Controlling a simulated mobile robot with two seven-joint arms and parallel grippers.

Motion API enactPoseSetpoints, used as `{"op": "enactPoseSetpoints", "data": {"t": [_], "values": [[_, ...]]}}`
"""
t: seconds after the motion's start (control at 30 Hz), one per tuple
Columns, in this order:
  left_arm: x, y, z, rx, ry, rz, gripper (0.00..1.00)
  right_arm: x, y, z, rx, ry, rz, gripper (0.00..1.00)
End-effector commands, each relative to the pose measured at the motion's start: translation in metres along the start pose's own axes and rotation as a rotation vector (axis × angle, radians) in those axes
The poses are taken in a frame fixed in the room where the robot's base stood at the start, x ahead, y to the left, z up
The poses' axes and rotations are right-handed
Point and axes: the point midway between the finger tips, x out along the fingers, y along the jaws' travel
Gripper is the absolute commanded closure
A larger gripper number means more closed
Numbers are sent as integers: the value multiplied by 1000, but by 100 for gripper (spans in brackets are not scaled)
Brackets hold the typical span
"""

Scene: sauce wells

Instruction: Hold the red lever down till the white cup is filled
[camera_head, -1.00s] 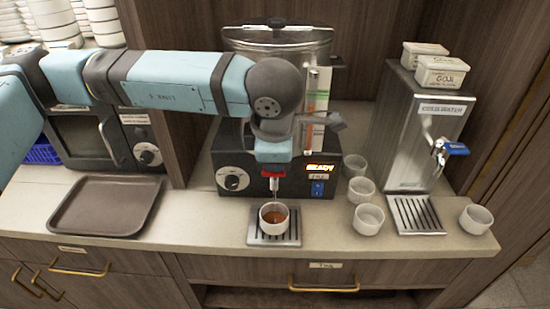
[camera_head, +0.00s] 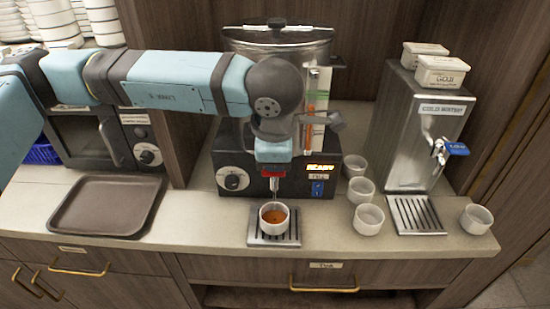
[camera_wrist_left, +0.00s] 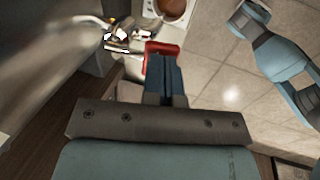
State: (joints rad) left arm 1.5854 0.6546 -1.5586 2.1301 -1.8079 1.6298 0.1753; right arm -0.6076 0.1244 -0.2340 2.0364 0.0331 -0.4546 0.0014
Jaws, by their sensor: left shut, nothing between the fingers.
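The white cup (camera_head: 274,225) stands upright under the tap of the large black dispenser. It holds orange-brown liquid, and a thin line shows between the spout and the cup. The cup is partly cut off at the top of the left wrist view (camera_wrist_left: 172,8). The red lever (camera_head: 272,174) is on the dispenser front above the cup. My left gripper (camera_head: 272,165) is at the lever, with its fingers mostly hidden in the head view. In the left wrist view its closed fingers (camera_wrist_left: 165,75) overlap the red lever (camera_wrist_left: 162,46). Nothing is between them.
The cup stands on a metal drip tray (camera_head: 256,239). Several empty white cups, such as one beside the dispenser (camera_head: 368,219), stand to the right. A steel water dispenser (camera_head: 420,140) is further right. A brown tray (camera_head: 70,226) lies at left.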

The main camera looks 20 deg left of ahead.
Motion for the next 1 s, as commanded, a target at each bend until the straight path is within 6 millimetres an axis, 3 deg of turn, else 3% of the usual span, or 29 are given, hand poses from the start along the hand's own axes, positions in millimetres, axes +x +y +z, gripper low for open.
{"op": "enactPoseSetpoints", "data": {"t": [1.0], "values": [[-15, 4, 0, 0, 0, 0, 100, 0, 0, 0, 0, 0, 0, 4]]}}
